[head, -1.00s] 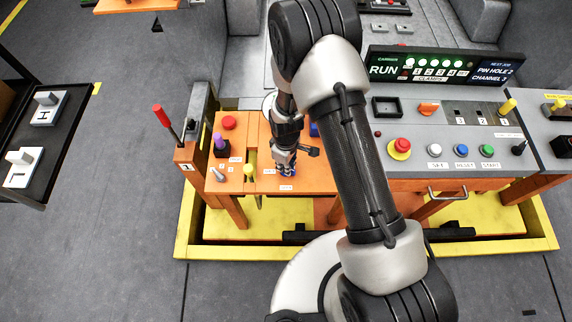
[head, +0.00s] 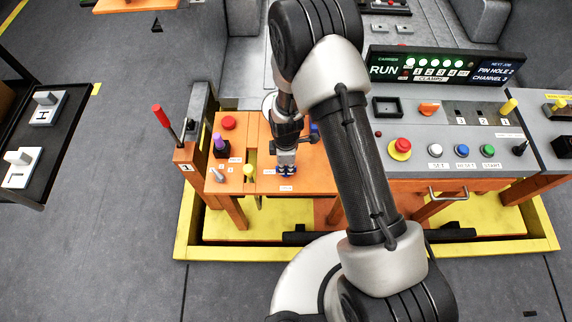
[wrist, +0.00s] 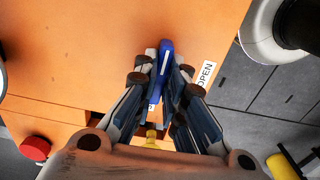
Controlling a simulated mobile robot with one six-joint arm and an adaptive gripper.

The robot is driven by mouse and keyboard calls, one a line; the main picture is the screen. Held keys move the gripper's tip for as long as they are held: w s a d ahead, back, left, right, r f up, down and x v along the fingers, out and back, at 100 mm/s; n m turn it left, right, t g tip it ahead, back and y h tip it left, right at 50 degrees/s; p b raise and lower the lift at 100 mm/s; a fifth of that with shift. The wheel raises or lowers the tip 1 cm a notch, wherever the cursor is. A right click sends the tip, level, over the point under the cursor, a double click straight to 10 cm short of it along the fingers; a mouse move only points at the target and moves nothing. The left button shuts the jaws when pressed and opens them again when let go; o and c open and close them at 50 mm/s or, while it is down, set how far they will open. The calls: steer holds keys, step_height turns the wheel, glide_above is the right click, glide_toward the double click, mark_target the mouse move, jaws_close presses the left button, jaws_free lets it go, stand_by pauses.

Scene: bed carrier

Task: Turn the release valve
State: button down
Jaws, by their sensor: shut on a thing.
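The release valve shows as a blue handle (wrist: 165,60) with a pale stripe on top, in the wrist view. It stands on the orange panel beside a white OPEN label (wrist: 206,73). My gripper (wrist: 161,78) is shut on the blue handle, one finger on each side. In the head view my gripper (head: 286,170) points down at the orange table (head: 315,180), and only a little blue shows at its tips. The handle's base is mostly hidden by the fingers.
Left of my gripper stand a yellow knob (head: 249,170), a grey lever (head: 217,175), a purple-topped knob (head: 219,140), a red button (head: 229,123) and a red-handled lever (head: 161,116). A grey console (head: 455,148) with buttons lies to the right. My arm hides part of the table.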

mark_target(286, 167)
stand_by(0.3)
steer(key=c, duration=1.7)
jaws_free()
steer(key=shift+o, duration=0.2)
step_height(286, 167, up, 12)
